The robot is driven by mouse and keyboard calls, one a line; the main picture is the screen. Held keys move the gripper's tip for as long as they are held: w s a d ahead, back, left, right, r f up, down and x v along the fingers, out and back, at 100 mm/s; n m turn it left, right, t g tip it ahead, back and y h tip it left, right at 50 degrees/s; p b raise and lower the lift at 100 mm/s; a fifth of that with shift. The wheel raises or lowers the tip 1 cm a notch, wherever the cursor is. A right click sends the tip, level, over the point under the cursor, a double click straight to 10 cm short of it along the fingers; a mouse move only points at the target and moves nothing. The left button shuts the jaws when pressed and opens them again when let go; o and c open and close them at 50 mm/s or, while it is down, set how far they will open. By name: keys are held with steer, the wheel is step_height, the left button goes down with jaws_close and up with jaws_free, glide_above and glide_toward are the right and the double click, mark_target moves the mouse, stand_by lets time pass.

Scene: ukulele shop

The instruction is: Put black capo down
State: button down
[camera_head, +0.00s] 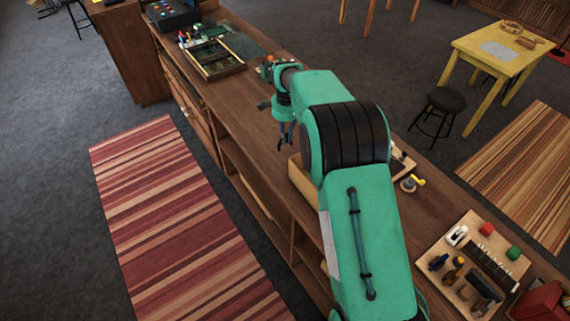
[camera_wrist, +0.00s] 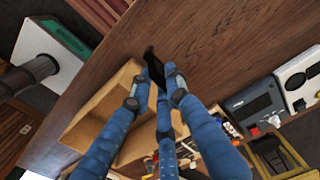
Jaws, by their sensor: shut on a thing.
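My gripper (camera_head: 286,140) is over the long wooden counter (camera_head: 262,122), near its left edge, in the head view. In the wrist view my gripper (camera_wrist: 157,92) has its blue fingers closed around a dark, narrow thing, the black capo (camera_wrist: 152,64). The capo sticks out beyond the fingertips over bare brown wood (camera_wrist: 225,45). How far it is above the wood, or whether it touches, I cannot tell. In the head view I cannot make out the capo at the fingers.
A light wooden box (camera_wrist: 98,108) lies beside the fingers; part of it shows below my arm (camera_head: 300,178). A compartmented tray (camera_head: 213,60) stands farther up the counter. A board with tools and small blocks (camera_head: 438,248) is at the lower right.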

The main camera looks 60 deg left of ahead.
steer(key=shift+f, duration=0.1)
step_height(320, 180, down, 6)
steer(key=p, duration=0.1)
stand_by(0.6)
steer(key=shift+f, duration=0.2)
steer(key=shift+f+p, duration=0.35)
steer(key=shift+f, duration=1.45)
steer(key=shift+f, duration=0.15)
steer(key=c, duration=1.7)
jaws_free()
steer(key=shift+o, duration=0.2)
step_height(320, 180, up, 12)
steer(key=shift+r+b, duration=0.15)
steer(key=shift+b, duration=0.85)
